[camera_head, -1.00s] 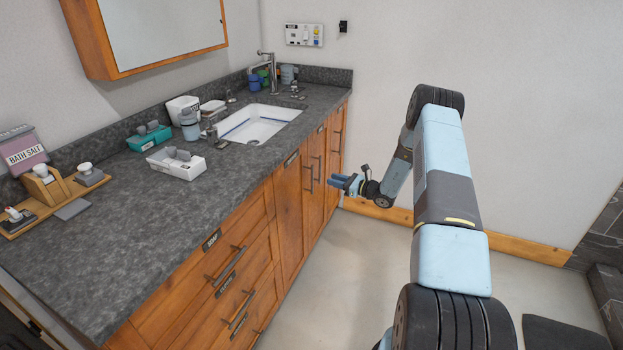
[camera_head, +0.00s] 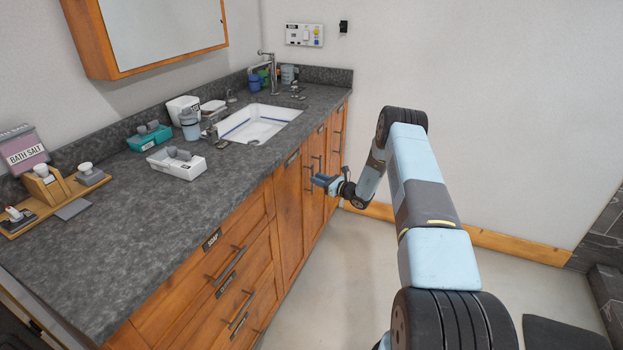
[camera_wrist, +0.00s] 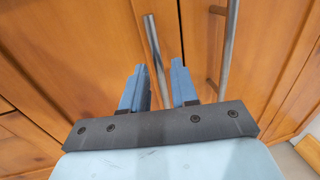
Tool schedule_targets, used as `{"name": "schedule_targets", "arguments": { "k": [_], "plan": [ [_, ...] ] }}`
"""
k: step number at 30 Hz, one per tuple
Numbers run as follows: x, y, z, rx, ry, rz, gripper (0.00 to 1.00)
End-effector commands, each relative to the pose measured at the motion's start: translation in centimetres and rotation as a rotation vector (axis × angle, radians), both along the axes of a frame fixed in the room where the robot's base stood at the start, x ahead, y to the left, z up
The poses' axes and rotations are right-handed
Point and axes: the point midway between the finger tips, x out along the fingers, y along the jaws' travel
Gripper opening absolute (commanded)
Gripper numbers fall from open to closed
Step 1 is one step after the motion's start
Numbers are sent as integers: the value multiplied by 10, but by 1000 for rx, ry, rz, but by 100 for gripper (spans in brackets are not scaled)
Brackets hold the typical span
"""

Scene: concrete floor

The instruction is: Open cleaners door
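The wooden cabinet front below the counter has tall doors near its far end, a left door (camera_head: 288,205) and a right door (camera_head: 314,178). Their dark labels are too small to read, so I cannot tell which one says cleaners. In the wrist view, a left vertical bar handle (camera_wrist: 153,42) and a right one (camera_wrist: 226,52) show. My gripper (camera_head: 316,180) is at these handles in the head view. In the wrist view my gripper (camera_wrist: 159,82) is open, and the left handle's lower part lies between its fingers. Contact is not clear. The doors look closed.
The grey counter (camera_head: 190,235) holds a sink (camera_head: 258,123), trays and bottles. Drawers with bar handles (camera_head: 222,264) are nearer on the cabinet front. The floor (camera_head: 345,270) beside the cabinet is clear. A white wall stands behind.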

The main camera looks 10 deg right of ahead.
Motion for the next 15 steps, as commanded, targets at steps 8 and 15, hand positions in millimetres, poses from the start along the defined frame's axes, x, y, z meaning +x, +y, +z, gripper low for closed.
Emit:
{"name": "schedule_targets", "arguments": {
  "k": [8, 15],
  "plan": [
    [21, 20, -1, -1, 0, 1, 29],
    [25, 23, -1, -1, 1, 0, 29]
  ]
}}
